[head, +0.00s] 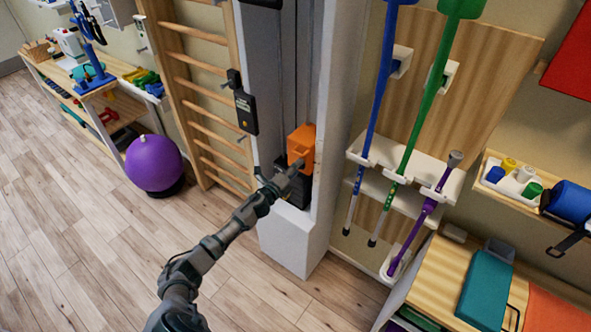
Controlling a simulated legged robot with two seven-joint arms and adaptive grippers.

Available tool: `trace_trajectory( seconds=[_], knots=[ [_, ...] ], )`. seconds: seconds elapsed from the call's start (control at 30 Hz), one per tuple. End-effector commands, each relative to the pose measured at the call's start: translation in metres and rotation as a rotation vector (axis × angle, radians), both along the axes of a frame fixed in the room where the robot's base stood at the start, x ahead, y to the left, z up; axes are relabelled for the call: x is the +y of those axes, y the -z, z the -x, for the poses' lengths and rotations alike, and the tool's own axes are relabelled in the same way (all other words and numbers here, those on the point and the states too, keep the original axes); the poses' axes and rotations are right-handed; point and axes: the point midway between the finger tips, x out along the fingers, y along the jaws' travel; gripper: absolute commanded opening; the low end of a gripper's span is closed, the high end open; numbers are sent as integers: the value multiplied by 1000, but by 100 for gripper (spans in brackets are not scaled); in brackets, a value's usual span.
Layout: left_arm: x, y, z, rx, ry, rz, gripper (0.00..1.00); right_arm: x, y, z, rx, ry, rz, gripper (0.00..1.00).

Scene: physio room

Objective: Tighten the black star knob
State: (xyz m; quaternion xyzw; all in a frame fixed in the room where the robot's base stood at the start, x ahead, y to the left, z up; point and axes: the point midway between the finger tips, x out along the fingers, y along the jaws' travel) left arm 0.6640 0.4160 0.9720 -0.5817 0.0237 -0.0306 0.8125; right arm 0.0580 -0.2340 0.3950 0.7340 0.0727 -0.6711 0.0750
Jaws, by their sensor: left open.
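My left arm reaches up from the bottom of the head view to a tall grey-white column (290,238). My left gripper (301,165) is open and empty as far as I can see, right in front of the lower part of an orange block (303,138) on the column. A black block (294,190) sits just below the orange one, partly behind the gripper. I cannot make out the black star knob clearly; the gripper may hide it. Whether the fingers touch anything is too small to tell. My right gripper is not in view.
Wooden wall bars (190,88) stand left of the column, with a purple ball (153,163) on the floor. To the right, a white rack (412,167) holds blue, green and purple poles. A wooden bench (437,270) stands at lower right. The wooden floor (90,250) at left is clear.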

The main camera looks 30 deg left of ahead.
Motion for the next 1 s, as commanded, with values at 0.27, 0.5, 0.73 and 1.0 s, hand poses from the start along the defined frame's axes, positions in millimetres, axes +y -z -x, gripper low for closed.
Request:
trace_trajectory(
  seconds=[0.27,0.5,0.73,1.0],
  knots=[
    [2,2,26,3,1,-2,62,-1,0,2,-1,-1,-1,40],
    [6,3,77,5,1,2,62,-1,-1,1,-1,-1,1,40],
    [10,4,110,4,0,3,62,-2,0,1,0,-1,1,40],
    [11,2,118,2,-1,2,62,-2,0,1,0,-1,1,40]
  ],
)
